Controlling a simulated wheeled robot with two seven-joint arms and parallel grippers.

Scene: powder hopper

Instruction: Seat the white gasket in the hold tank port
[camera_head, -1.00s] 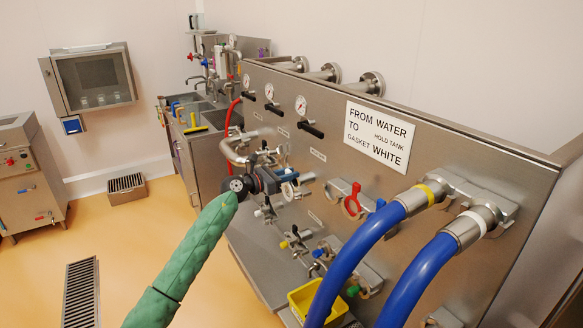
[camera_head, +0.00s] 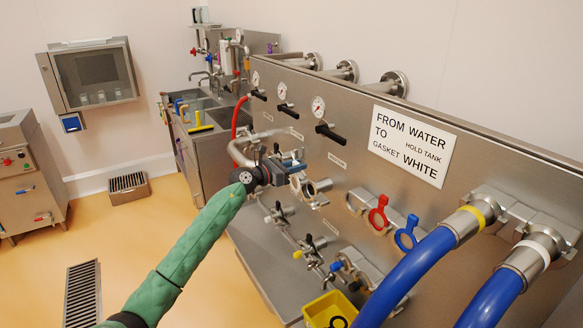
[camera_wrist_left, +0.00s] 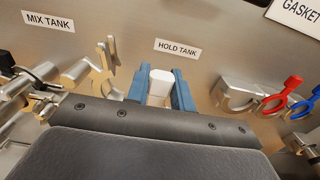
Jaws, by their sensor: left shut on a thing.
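My left gripper (camera_head: 292,163) is shut on the white gasket (camera_wrist_left: 160,84). The gasket shows as a white block between the two blue fingers in the left wrist view (camera_wrist_left: 161,90); in the head view it is not clearly visible. The gripper is close to the panel, below the HOLD TANK label (camera_wrist_left: 178,48). The hold tank port (camera_head: 318,187) is a steel stub just right of and below the fingertips in the head view. In the wrist view the gripper hides it, and I cannot tell whether gasket and port touch. My right gripper is not in view.
A red gasket (camera_head: 378,214) and a blue gasket (camera_head: 407,233) hang on the panel to the right. Blue hoses (camera_head: 420,270) fill the lower right. A yellow bin (camera_head: 330,308) is below. Valves and clamps crowd the panel around the gripper.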

